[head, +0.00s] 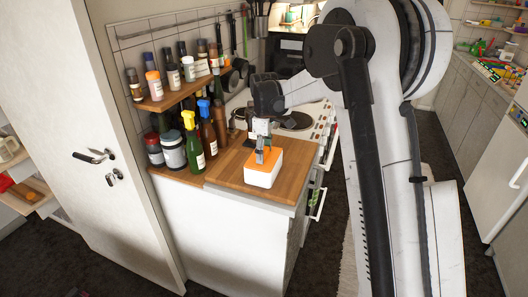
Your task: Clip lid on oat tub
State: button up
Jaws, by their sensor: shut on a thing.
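A white oat tub (261,178) stands upright near the front of the wooden counter (228,177). An orange lid (276,156) is on top of or just above it, roughly level and lined up with its rim. I cannot tell from this view whether the lid is clipped down. My gripper (261,159) reaches down over the lid from above, its fingers shut on the lid. The fingers hide part of the lid's middle.
Green and brown spray bottles (192,150) and several jars (172,152) stand left of the tub. A shelf (175,95) with small jars is above them. The cooker (300,122) is behind. A white door (85,130) stands at left.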

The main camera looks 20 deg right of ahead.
jog(key=o, duration=1.8)
jog(key=shift+c, duration=0.2)
jog(key=shift+r+p, duration=2.15)
jog(key=shift+r, duration=2.85)
notch_tip(320, 180, up, 10)
jog(key=p, duration=0.4)
jog(key=shift+p, duration=0.3)
jog(key=shift+s, duration=0.1)
